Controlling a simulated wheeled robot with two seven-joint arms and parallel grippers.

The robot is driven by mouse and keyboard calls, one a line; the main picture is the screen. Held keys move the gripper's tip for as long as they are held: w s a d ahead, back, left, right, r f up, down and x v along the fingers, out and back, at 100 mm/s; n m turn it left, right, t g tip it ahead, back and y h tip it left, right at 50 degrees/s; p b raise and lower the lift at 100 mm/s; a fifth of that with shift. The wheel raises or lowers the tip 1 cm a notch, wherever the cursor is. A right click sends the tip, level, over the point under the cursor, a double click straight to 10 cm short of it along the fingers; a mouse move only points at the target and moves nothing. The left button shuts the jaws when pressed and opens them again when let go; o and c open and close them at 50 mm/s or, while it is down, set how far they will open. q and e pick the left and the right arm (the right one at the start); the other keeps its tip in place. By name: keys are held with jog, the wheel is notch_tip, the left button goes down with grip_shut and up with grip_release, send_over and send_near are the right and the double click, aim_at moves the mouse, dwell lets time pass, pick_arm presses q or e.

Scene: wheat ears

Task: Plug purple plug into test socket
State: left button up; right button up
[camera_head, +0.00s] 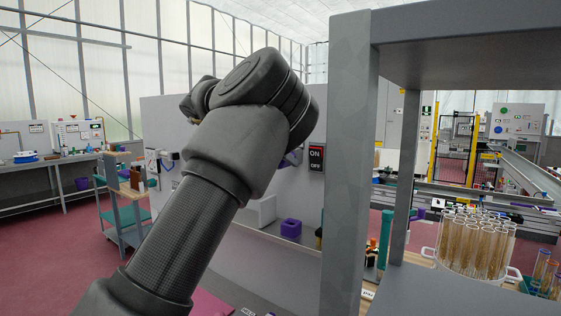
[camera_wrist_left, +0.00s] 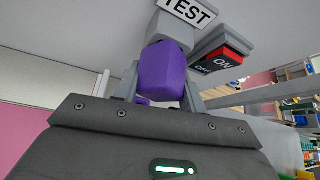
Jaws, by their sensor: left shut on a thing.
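The purple plug (camera_wrist_left: 165,72) is large in the left wrist view, between the grey fingers of my left gripper (camera_wrist_left: 158,90), which is shut on it. Its far end meets or overlaps the grey test socket (camera_wrist_left: 172,30) under a white TEST label (camera_wrist_left: 188,11). I cannot tell whether it is seated inside or only in front. In the head view my left arm hides most of the gripper and the socket; a small purple bit of the plug (camera_head: 296,156) shows beside the arm. My right gripper is not in view.
A red and black ON/OFF switch (camera_head: 316,158) is close to the right of the socket; it also shows in the left wrist view (camera_wrist_left: 222,62). A purple block (camera_head: 291,228) sits lower on the bench. A grey shelf post (camera_head: 350,170) and a tube rack (camera_head: 473,242) stand at right.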

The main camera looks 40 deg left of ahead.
pick_arm(q)
jog(key=shift+w, duration=0.15)
jog(key=o, duration=1.1)
jog(key=shift+w, duration=0.15)
jog(key=shift+s+r+b, duration=0.2)
jog(key=shift+s+b, duration=0.1)
jog(key=shift+s, duration=0.2)
jog(key=b+v, duration=0.3)
jog(key=v, duration=0.6)
jog(key=shift+s+r, duration=0.2)
jog(key=shift+s, duration=0.1)
